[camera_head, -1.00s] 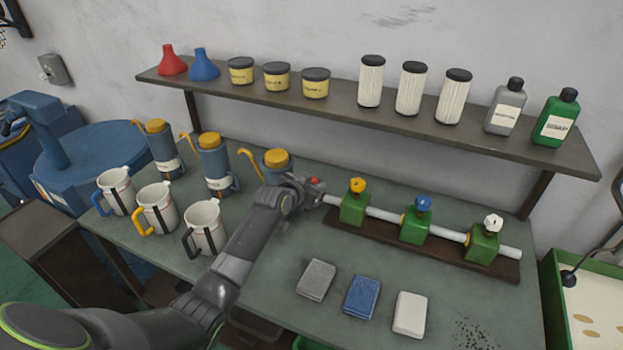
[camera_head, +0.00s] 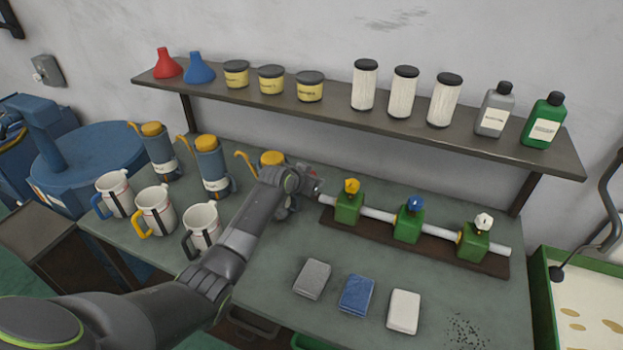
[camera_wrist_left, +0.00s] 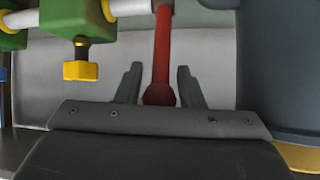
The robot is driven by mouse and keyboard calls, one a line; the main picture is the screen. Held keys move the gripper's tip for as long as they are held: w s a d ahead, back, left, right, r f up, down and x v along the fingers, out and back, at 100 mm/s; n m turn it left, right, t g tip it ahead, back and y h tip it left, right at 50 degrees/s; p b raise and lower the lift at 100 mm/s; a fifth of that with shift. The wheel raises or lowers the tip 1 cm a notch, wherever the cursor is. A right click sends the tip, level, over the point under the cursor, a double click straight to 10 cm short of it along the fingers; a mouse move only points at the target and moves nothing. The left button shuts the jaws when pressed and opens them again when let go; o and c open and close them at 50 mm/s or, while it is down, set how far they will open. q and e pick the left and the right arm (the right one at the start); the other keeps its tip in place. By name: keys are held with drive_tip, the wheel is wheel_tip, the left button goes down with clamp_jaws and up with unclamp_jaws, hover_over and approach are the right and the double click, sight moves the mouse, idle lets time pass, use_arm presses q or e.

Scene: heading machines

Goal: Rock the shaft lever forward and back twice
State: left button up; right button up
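The shaft (camera_head: 375,213) is a pale rod through several green blocks on a brown board. Its red shaft lever (camera_wrist_left: 161,60), with a rounded end, shows clearly in the left wrist view. My left gripper (camera_wrist_left: 160,85) has its two fingers apart, one on each side of the lever's rounded end, with gaps visible. In the head view my left gripper (camera_head: 312,184) is at the shaft's left end and largely hides the lever. My right gripper is in neither view.
A blue can with a yellow lid (camera_head: 272,158) stands close behind my left wrist. Mugs (camera_head: 203,224) stand left of my arm. Grey, blue (camera_head: 357,296) and white blocks lie in front of the shaft. A loaded shelf (camera_head: 400,125) spans above.

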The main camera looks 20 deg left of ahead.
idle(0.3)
use_arm(q)
drive_tip(key=shift+s+r, duration=0.1)
drive_tip(key=shift+s, duration=0.05)
drive_tip(key=b+v, duration=0.2)
drive_tip(key=v, duration=1.5)
drive_tip(key=shift+b, duration=0.4)
